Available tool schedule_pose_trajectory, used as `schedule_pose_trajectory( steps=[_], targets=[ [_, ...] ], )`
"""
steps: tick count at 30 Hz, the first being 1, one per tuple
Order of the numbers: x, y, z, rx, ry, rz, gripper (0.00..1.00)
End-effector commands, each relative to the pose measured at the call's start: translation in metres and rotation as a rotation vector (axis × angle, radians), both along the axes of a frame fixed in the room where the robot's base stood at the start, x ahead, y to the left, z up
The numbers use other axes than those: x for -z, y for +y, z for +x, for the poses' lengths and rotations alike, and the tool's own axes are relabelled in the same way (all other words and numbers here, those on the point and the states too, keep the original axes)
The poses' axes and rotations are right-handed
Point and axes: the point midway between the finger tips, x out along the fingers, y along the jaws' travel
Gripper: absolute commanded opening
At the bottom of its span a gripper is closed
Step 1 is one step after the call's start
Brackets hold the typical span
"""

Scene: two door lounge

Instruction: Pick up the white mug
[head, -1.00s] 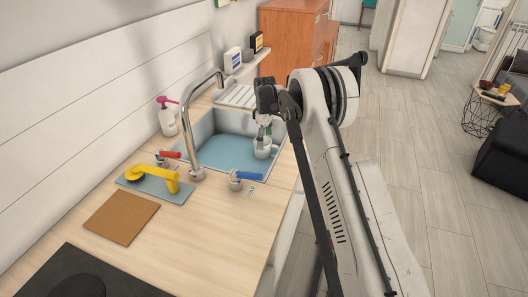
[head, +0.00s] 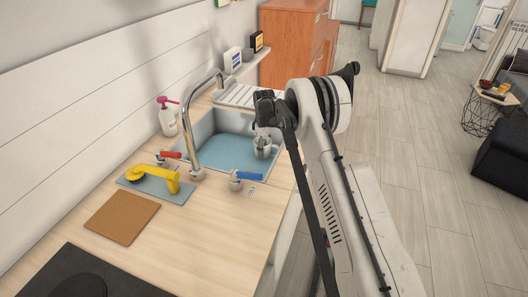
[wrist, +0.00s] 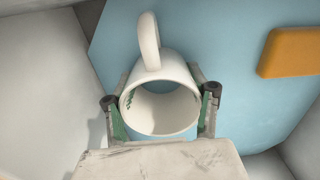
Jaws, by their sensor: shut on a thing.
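The white mug (wrist: 158,105) is between the two fingers of my gripper (wrist: 161,112) in the wrist view. The fingers are shut on its outer sides, one left and one right. Its open mouth faces the camera and its handle points toward the top of the picture. In the head view the mug (head: 263,147) is small, in the sink near its right side, with my gripper (head: 262,143) over it. I cannot tell whether the mug touches the sink floor.
The sink (head: 229,154) has a blue floor and pale walls close around. An orange-yellow block-like thing (wrist: 290,52) lies on the blue floor. The faucet (head: 187,125) arches at the sink's left. A blue-handled tap (head: 247,176) and a yellow brush (head: 152,174) are on the counter.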

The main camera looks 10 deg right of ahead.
Motion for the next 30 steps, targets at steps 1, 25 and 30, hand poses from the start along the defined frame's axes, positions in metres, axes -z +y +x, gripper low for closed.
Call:
schedule_pose_trajectory(
  steps=[1, 25, 30],
  targets=[
    [0.0, 0.0, 0.0, 0.0, 0.0, 0.0, 0.25],
    [-0.077, 0.0, 0.0, 0.0, 0.0, 0.0, 0.16],
    [-0.1, 0.003, 0.0, -0.001, 0.0, 0.0, 0.16]
  ],
)
